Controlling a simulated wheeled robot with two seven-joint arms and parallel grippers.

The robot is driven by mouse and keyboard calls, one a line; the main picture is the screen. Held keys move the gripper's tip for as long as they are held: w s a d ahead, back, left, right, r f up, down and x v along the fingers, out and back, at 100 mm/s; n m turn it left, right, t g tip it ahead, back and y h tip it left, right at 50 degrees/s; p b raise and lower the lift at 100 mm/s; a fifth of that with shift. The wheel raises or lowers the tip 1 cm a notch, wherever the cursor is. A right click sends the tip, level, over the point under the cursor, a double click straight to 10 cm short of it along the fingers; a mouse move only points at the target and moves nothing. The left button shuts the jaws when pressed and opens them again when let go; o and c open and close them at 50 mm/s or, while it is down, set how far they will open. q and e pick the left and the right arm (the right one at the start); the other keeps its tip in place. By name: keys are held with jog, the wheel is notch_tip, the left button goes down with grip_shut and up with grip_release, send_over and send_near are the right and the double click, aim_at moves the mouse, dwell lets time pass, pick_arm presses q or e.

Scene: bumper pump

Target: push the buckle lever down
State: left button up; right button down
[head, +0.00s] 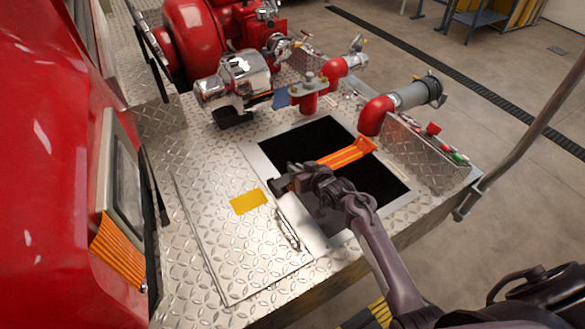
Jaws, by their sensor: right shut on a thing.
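An orange strap (346,153) lies across the dark open compartment (310,142) in the diamond-plate deck. Its left end runs behind my right gripper (284,186). My right gripper comes in from the lower right and is at the compartment's left edge. It is shut on a small dark part there, which seems to be the buckle lever. The fingers and wrist hide most of that part, so I cannot tell the lever's angle. My left gripper is not in view.
A yellow label (249,201) and a metal handle (288,230) are on the plate left of the compartment. Red pipe elbows (376,115) and a chrome-and-red pump (232,79) stand behind. A grey rail (525,130) rises at the right. The red truck body (48,180) fills the left.

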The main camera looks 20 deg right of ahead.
jog(key=shift+d+f, duration=0.2)
jog(key=shift+f, duration=0.05)
jog(key=shift+d+f, duration=0.15)
jog(key=shift+f, duration=0.1)
jog(key=shift+s+d+f, duration=0.1)
jog(key=shift+f, duration=0.1)
jog(key=c, duration=1.6)
grip_release()
jog(key=shift+c, duration=0.2)
jog(key=shift+o, duration=0.8)
jog(key=shift+w+d+f, duration=0.1)
jog(key=shift+w, duration=0.1)
jog(key=shift+s+r, duration=0.2)
jog(key=v, duration=0.7)
jog(key=shift+s+d+b, duration=0.15)
jog(key=shift+s+b, duration=0.05)
jog(key=shift+b, duration=0.1)
